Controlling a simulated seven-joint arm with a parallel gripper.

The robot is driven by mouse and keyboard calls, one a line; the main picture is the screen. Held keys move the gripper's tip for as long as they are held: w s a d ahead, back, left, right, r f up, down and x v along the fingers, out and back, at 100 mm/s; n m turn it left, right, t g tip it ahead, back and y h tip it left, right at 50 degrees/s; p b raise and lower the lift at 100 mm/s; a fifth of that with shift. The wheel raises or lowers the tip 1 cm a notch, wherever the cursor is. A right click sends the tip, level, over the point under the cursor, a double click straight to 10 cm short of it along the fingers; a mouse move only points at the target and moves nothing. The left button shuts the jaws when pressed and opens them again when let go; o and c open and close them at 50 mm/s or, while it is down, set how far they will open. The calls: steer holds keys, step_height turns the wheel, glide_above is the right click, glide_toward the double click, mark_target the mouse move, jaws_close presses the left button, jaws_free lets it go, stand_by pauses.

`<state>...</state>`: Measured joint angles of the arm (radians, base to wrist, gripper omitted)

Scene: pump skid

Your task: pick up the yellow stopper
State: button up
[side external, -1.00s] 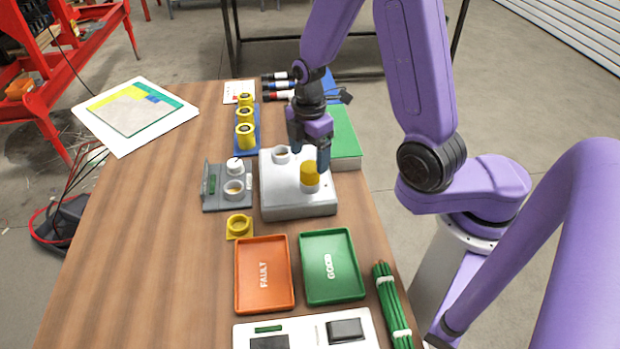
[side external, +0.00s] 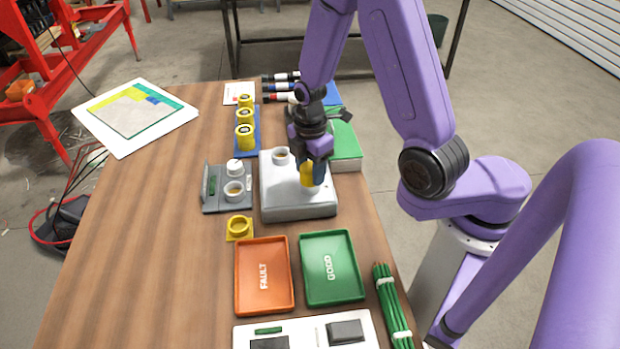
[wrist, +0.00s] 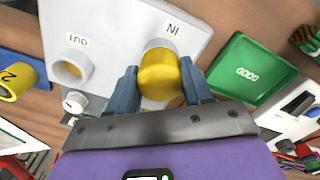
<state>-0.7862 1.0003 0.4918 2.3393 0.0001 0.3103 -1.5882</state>
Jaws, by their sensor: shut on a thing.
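The yellow stopper (side external: 307,173) sits upright in the right-hand port of the white block (side external: 298,208). In the wrist view the stopper (wrist: 159,76) is at the white collar (wrist: 160,47) beside the label "IN". My gripper (side external: 313,172) is around the stopper, and one finger partly hides it in the side view. In the wrist view my gripper (wrist: 160,84) has one blue finger on each side of the stopper, shut on it. Whether the stopper has risen in its collar cannot be told.
The other port (wrist: 72,67), labelled "OUT", is open. An orange FAULT tray (side external: 264,310) and a green GOOD tray (side external: 332,299) lie in front of the block.

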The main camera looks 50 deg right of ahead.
steer(key=shift+r, duration=0.2)
steer(key=shift+r, duration=0.45)
steer(key=s+d+r, duration=0.1)
steer(key=s+r, duration=1)
steer(key=s, duration=0.3)
steer(key=shift+d+r, duration=0.25)
steer(key=shift+r, duration=0.15)
steer(key=shift+w, duration=0.1)
